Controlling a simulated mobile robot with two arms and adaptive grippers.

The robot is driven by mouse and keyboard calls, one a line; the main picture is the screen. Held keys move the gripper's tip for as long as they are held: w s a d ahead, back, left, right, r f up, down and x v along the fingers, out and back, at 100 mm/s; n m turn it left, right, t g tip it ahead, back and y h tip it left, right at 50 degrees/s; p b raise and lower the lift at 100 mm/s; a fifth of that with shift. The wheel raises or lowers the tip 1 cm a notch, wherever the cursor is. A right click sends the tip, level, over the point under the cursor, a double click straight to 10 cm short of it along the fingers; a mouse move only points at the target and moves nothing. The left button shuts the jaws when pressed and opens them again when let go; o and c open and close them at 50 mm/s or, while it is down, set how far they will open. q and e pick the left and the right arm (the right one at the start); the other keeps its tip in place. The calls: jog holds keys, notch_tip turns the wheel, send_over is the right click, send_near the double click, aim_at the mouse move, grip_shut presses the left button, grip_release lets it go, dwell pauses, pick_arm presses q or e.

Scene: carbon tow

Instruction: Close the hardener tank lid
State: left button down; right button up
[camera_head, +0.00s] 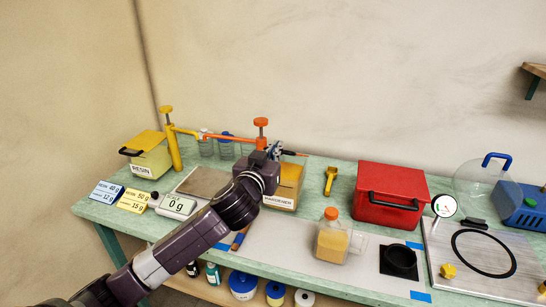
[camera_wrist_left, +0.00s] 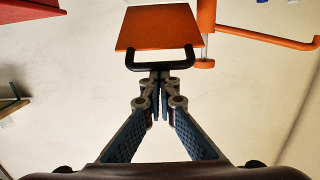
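The hardener tank (camera_head: 281,198) is a yellow box labelled HARDENER on the bench, partly hidden by my left arm. Its orange lid (camera_wrist_left: 158,28) shows in the left wrist view with a black handle (camera_wrist_left: 160,66) along the near edge. In the head view the lid (camera_head: 292,153) shows nearly edge-on, raised above the tank. My left gripper (camera_head: 277,149) is at the lid; its fingers (camera_wrist_left: 160,78) are together at the middle of the handle, across the bar rather than around it. I cannot tell whether they touch it. My right gripper is not in view.
An orange pump post (camera_head: 261,137) stands just behind left of the tank. A yellow scoop (camera_head: 330,180) and a red case (camera_head: 388,196) are to its right. The scale (camera_head: 176,206) and the resin tank (camera_head: 149,160) are to its left. A jar (camera_head: 332,239) stands near the front.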

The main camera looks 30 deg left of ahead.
pick_arm(q)
notch_tip(320, 180, down, 6)
jog(key=s+b, duration=0.2)
jog(key=b, duration=0.1)
jog(key=shift+s+d, duration=0.3)
jog(key=shift+d, duration=0.05)
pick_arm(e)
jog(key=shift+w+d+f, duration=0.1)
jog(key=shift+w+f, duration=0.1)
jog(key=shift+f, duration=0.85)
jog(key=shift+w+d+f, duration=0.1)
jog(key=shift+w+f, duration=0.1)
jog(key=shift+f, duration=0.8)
pick_arm(q)
jog(key=shift+r, duration=0.25)
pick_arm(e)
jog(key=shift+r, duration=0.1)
